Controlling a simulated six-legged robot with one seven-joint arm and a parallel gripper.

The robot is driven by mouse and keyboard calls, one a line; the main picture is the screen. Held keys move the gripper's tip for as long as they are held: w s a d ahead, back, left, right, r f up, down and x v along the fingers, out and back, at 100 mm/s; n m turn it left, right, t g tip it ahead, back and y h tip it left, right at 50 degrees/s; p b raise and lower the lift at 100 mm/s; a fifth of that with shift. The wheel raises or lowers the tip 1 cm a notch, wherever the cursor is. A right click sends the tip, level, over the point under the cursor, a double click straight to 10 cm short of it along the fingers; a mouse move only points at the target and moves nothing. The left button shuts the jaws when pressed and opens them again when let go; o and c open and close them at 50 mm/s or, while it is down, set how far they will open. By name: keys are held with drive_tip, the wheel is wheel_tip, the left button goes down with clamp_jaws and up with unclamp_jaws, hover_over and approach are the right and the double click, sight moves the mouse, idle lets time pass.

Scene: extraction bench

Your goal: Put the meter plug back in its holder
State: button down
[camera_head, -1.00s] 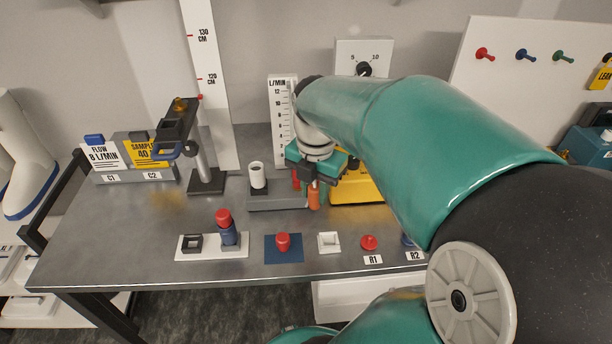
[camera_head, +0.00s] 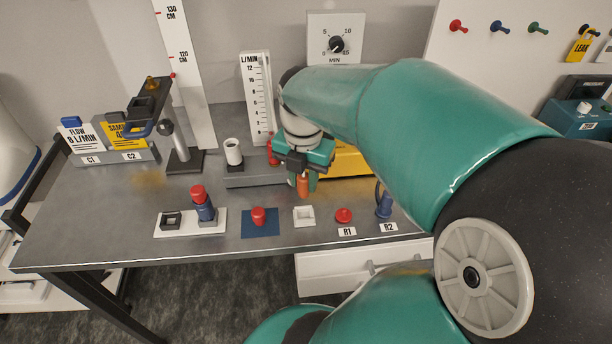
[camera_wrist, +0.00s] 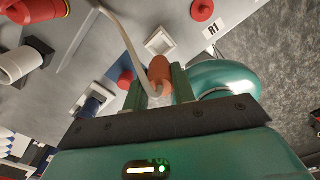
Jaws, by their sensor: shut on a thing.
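My gripper (camera_head: 302,180) is shut on an orange plug (camera_head: 303,187), which hangs below the fingers above the bench. In the wrist view the orange plug (camera_wrist: 160,74) sits between the two teal fingers (camera_wrist: 165,88). A pale cable (camera_wrist: 122,35) runs down to the fingers beside it. An empty white square socket (camera_head: 304,216) stands on the bench below and in front of the plug, apart from it. It also shows in the wrist view (camera_wrist: 160,42), just beyond the plug tip. The frames do not label which holder belongs to the plug.
A red knob on a blue mat (camera_head: 259,217) is left of the socket; a red piece at R1 (camera_head: 344,215) and a blue one at R2 (camera_head: 384,203) are right. A white tray (camera_head: 172,231), grey block with white cup (camera_head: 233,152) and yellow unit (camera_head: 350,160) stand nearby.

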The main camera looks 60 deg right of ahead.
sight(304, 195)
drive_tip(key=shift+f, duration=2.7)
drive_tip(key=shift+f, duration=1.15)
drive_tip(key=c, duration=1.1)
unclamp_jaws()
wheel_tip(304, 195, up, 14)
drive_tip(key=shift+f, duration=0.1)
drive_tip(key=shift+a, duration=0.1)
